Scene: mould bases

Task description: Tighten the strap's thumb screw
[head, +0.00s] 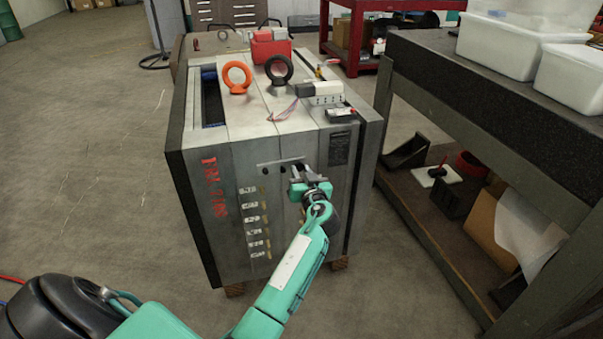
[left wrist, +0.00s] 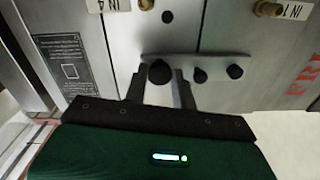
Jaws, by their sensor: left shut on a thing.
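The strap (head: 268,164) is a narrow grey metal bar across the front face of the mould base (head: 228,160). In the left wrist view the strap (left wrist: 215,62) bridges a seam between plates and bears dark round heads. The thumb screw (left wrist: 159,72) is the black knob at one end, and two smaller dark heads (left wrist: 200,75) sit beside it. My left gripper (head: 299,173) reaches the strap's right end, its fingers (left wrist: 160,88) shut around the thumb screw from both sides. The screw is largely hidden by the gripper in the head view. My right gripper is not in view.
A dark workbench (head: 480,95) with white bins stands close on the right. Floor at left is clear.

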